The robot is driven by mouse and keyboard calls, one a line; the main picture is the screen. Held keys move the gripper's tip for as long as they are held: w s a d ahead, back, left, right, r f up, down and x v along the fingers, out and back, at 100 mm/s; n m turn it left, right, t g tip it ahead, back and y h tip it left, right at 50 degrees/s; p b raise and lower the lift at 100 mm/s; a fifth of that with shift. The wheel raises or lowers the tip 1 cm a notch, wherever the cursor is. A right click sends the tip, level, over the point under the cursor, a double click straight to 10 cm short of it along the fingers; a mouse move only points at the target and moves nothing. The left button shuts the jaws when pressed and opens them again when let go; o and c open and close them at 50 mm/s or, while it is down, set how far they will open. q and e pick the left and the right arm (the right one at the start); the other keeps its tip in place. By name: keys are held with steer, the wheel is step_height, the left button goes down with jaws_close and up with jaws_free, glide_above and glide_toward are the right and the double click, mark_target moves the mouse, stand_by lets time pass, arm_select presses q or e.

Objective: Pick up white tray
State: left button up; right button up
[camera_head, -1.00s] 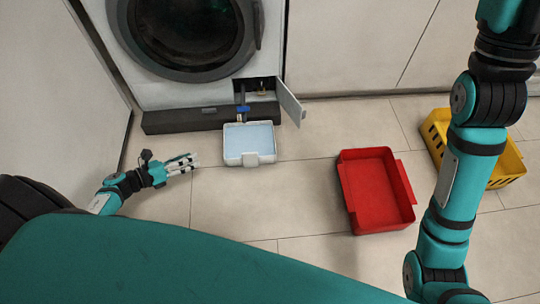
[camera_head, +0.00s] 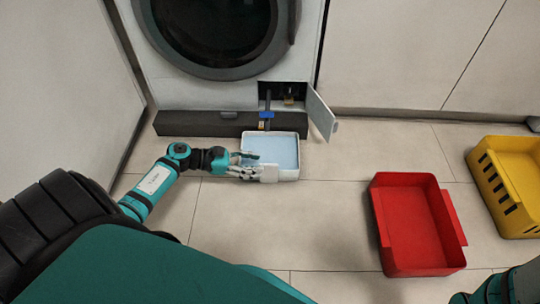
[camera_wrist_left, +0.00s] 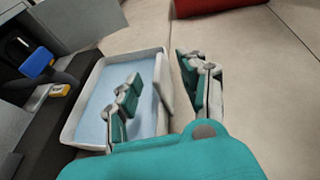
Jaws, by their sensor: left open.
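The white tray (camera_head: 289,174) stands on the floor in front of the washing machine, with pale blue liquid or lining inside. A pale tab sticks out from its near wall. My left gripper (camera_head: 250,166) is open at the tray's near left corner, beside the tab. In the left wrist view the open left gripper (camera_wrist_left: 160,78) has one finger pair over the tray's inside and the other outside, with the white tray's (camera_wrist_left: 163,95) tab between them. I cannot tell if the fingers touch it. My right gripper is out of view.
The washing machine (camera_head: 190,95) has a small open flap (camera_head: 320,113) at its lower right. A blue-ended hose (camera_head: 266,115) hangs above the tray. A red bin (camera_head: 415,225) and a yellow basket (camera_head: 515,185) stand to the right. Floor between tray and red bin is clear.

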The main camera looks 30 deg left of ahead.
mark_target(272, 164)
arm_select(q)
steer(key=shift+x, duration=0.9)
steer(key=b+x, duration=0.4)
steer(key=shift+w+f, duration=0.1)
steer(key=shift+f, duration=0.1)
steer(key=shift+w+d, duration=0.35)
steer(key=shift+w, duration=0.05)
steer(key=shift+c, duration=0.4)
jaws_close()
steer(key=shift+r, duration=0.1)
